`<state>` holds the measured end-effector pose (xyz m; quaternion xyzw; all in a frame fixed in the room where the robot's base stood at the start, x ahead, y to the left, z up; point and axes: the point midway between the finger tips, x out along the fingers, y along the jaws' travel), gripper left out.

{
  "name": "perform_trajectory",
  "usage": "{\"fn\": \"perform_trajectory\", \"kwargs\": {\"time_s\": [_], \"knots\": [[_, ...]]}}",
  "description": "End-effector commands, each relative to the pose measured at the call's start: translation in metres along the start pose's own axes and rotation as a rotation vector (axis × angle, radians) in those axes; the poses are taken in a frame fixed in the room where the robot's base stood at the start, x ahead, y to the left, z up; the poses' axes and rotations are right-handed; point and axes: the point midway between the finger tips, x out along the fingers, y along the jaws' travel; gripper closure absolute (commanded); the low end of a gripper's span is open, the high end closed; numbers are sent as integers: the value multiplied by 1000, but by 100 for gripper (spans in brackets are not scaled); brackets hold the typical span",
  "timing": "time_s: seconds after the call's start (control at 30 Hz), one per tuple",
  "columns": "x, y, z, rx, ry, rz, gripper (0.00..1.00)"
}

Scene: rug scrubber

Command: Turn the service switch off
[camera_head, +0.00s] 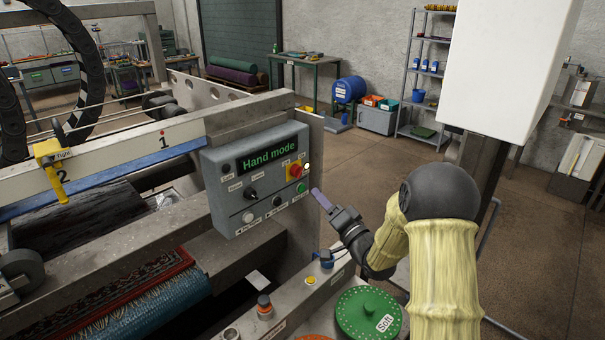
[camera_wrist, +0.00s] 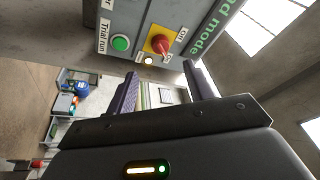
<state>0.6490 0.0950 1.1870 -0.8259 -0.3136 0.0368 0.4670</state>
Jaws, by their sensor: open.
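The grey control panel (camera_head: 262,180) carries a lit "Hand mode" display. A red rotary knob on a yellow plate (camera_head: 295,171) sits at its upper right; its labels are too small to read fully, so I cannot confirm it is the service switch. The knob (camera_wrist: 160,44) also shows in the wrist view, beside a green "Trial run" button (camera_wrist: 121,43). A small lit lamp (camera_wrist: 149,61) is at the panel edge near the knob. My gripper (camera_head: 318,222) is open and empty, just right of the panel. In the wrist view its fingers (camera_wrist: 162,84) are spread, apart from the knob.
A black knob (camera_head: 250,194) and several other controls are on the panel. A frame beam runs behind the panel. The floor (camera_head: 395,160) to the right is mostly clear.

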Motion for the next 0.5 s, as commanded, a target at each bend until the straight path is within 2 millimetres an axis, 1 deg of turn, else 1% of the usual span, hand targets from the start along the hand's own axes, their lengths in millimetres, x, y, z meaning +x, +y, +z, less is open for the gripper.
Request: {"fn": "perform_trajectory", "kwargs": {"time_s": [0.03,0.1,0.4,0.5], "knots": [[10,-3,-1,0,-1,-2,47],[22,-3,-1,1,-1,-2,47],[75,-4,1,1,-4,-3,47],[89,-3,1,0,-3,-3,47]]}}
